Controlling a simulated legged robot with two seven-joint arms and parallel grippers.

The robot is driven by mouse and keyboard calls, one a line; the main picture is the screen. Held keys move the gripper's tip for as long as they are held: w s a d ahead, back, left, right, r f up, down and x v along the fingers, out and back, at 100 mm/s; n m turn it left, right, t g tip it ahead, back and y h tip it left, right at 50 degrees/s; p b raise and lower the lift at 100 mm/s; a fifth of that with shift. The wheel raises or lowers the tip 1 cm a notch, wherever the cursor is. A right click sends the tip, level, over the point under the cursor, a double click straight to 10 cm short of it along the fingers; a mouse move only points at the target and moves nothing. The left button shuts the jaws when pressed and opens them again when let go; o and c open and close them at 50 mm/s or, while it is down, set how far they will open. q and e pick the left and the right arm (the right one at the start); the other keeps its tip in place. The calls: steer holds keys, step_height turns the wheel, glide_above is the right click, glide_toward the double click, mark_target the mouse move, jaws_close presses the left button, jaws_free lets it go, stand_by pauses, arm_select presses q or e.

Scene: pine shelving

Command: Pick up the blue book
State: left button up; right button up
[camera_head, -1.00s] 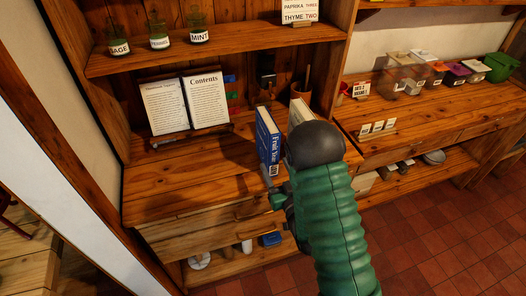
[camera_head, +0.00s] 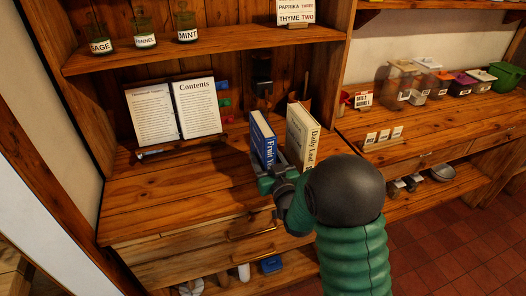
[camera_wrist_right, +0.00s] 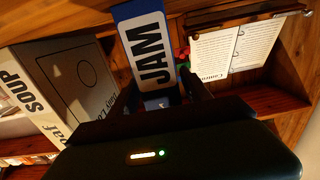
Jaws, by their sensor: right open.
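The blue book (camera_head: 262,138) stands upright on the wooden counter, with its spine facing me. My right gripper (camera_head: 272,172) is low at the spine end of the book in the head view. In the right wrist view the blue book (camera_wrist_right: 148,45) shows a white panel reading "JAM". There the open fingers of my right gripper (camera_wrist_right: 160,85) are on either side of the book's near part. I cannot tell whether they touch it. The book's lower part is hidden by the gripper. My left gripper is not in view.
A cream book (camera_head: 301,137) stands close to the right of the blue one, with a gap between. An open book on a stand (camera_head: 174,113) is to the left. The counter's left front (camera_head: 175,193) is clear. A shelf with jars (camera_head: 187,27) is above.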

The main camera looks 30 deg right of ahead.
steer(key=shift+s, duration=0.1)
steer(key=shift+c, duration=0.3)
steer(key=shift+a+r, duration=0.15)
steer(key=shift+a, duration=0.25)
steer(key=c, duration=1)
steer(key=shift+d, duration=0.15)
jaws_close()
